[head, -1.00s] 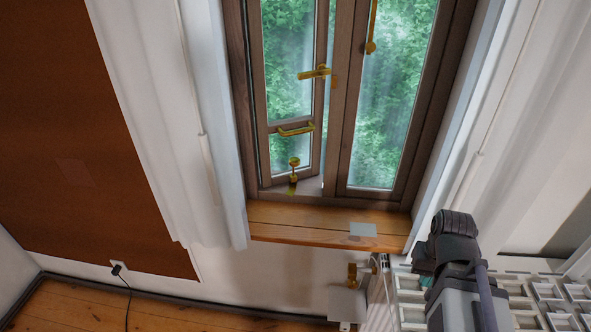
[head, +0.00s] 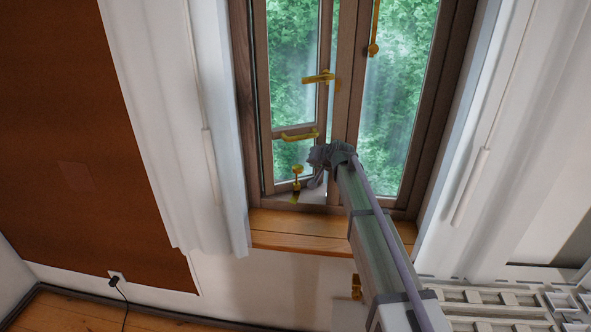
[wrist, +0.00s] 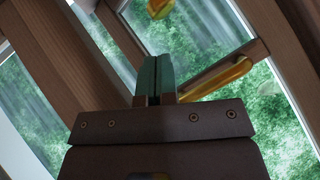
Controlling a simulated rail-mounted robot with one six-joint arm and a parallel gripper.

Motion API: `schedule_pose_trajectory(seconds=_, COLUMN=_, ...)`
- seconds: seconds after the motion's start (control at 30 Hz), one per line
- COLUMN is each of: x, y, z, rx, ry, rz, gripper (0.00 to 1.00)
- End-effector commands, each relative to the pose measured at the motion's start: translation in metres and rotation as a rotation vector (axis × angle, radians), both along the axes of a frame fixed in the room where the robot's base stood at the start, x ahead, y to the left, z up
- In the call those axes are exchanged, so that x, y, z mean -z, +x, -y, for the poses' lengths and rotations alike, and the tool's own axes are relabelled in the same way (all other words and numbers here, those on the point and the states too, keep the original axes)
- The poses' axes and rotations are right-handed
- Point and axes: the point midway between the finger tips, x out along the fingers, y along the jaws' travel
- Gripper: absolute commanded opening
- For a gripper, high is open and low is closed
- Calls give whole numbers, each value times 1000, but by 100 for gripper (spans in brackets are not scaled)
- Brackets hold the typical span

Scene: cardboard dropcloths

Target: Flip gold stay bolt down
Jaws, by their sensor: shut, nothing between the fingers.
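A gold stay bolt (head: 297,181) is low on the left window sash in the head view, upright, with a round knob and a darker lower end. My gripper (head: 314,181) is just right of it, in front of the lower window, with a small gap showing between them. In the wrist view my gripper's green fingertips (wrist: 156,60) are pressed together and empty. A gold bar handle (wrist: 218,77) lies just right of the fingers there. A rounded gold piece (wrist: 160,8) is at the top edge; which fitting it is, I cannot tell.
The sash also carries a gold pull handle (head: 299,136) and a gold lever (head: 318,78). A gold rod (head: 374,45) hangs on the right pane. The wooden sill (head: 285,235) lies below. A white curtain (head: 165,130) is at the left.

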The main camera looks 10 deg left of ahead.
Motion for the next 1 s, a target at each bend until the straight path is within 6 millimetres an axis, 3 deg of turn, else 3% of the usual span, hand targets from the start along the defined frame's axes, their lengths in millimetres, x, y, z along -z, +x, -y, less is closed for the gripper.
schedule_pose_trajectory(seconds=0.37, x=5, y=3, z=-2, rx=0, ry=-2, rz=-1, gripper=0)
schedule_pose_trajectory(seconds=0.8, x=57, y=52, z=-35, rx=-1, ry=-3, rz=-2, gripper=0)
schedule_pose_trajectory(seconds=1.0, x=64, y=64, z=-43, rx=-1, ry=-3, rz=-2, gripper=0)
